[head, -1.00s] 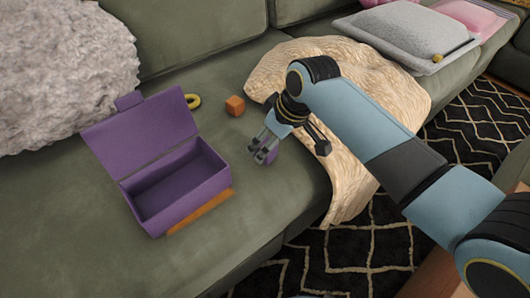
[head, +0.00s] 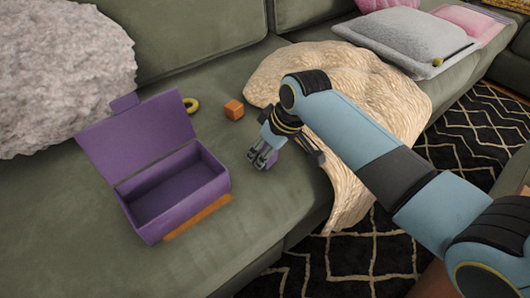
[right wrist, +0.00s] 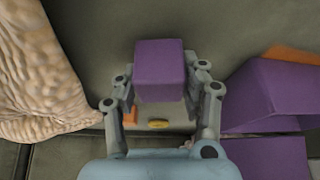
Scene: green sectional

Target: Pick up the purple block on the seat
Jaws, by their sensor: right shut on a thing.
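The purple block (right wrist: 160,68) sits between the two fingers of my right gripper (right wrist: 160,104) in the right wrist view, and the gripper is shut on it. In the head view my right gripper (head: 262,162) is low over the green seat, and only a small part of the purple block (head: 272,161) shows beside its fingers. I cannot tell whether the block touches the seat. My left gripper is not in view.
An open purple box (head: 222,188) with a raised lid stands left, an orange strip (head: 198,217) along its front. An orange cube (head: 234,109) and yellow ring (head: 191,104) lie behind. A cream throw (head: 345,85) covers the seat to the right.

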